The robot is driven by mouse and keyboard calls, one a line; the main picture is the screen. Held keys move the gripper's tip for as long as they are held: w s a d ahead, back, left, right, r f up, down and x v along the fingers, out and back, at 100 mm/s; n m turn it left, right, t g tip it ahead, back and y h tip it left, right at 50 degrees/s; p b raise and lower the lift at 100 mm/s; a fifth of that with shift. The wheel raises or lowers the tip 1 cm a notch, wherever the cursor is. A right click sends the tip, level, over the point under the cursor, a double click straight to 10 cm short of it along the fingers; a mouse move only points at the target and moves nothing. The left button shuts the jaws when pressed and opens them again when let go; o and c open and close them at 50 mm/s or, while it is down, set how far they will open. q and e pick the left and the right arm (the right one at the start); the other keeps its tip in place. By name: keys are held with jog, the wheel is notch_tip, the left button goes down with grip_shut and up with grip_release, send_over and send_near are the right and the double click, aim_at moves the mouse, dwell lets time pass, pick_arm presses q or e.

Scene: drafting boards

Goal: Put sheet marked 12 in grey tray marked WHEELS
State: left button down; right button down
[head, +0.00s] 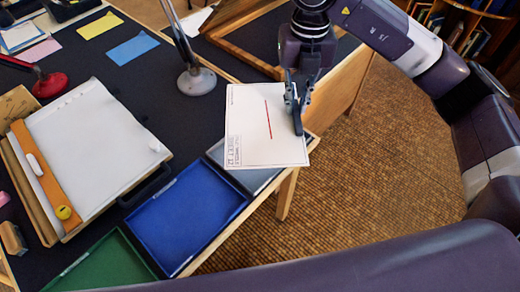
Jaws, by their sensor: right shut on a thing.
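The cream sheet (255,118), with a red line and small print at its left edge that seems to read "SHEET 12", is in my right gripper (298,108). The gripper is shut on its right part. The sheet hangs over the grey tray (262,187) at the table's right corner and hides much of it. I cannot tell whether sheet and tray touch. No WHEELS marking is readable. My left gripper is not in view.
A blue tray (184,217) and a green tray (106,266) stand along the table's near edge, left of the grey one. A drawing board (92,140) lies left. A lamp base (196,82) stands behind the sheet. Carpet floor (370,150) is open at right.

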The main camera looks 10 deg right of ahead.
jog(key=m, duration=0.2)
jog(key=w+f+m+b, duration=0.1)
jog(key=m, duration=0.3)
jog(key=shift+w+a+f, duration=0.15)
jog(key=shift+w+a, duration=0.1)
jog(key=m, duration=0.2)
jog(key=shift+w+a+f+m+b, duration=0.15)
jog(key=shift+w+m+b, duration=0.1)
jog(key=shift+m+b, duration=0.15)
jog(key=shift+f, duration=0.35)
notch_tip(320, 180, down, 19)
jog(key=shift+f+p, duration=0.1)
jog(key=shift+p, duration=0.3)
jog(key=shift+f, duration=0.1)
jog(key=c, duration=2)
grip_release()
jog(key=shift+o, duration=0.2)
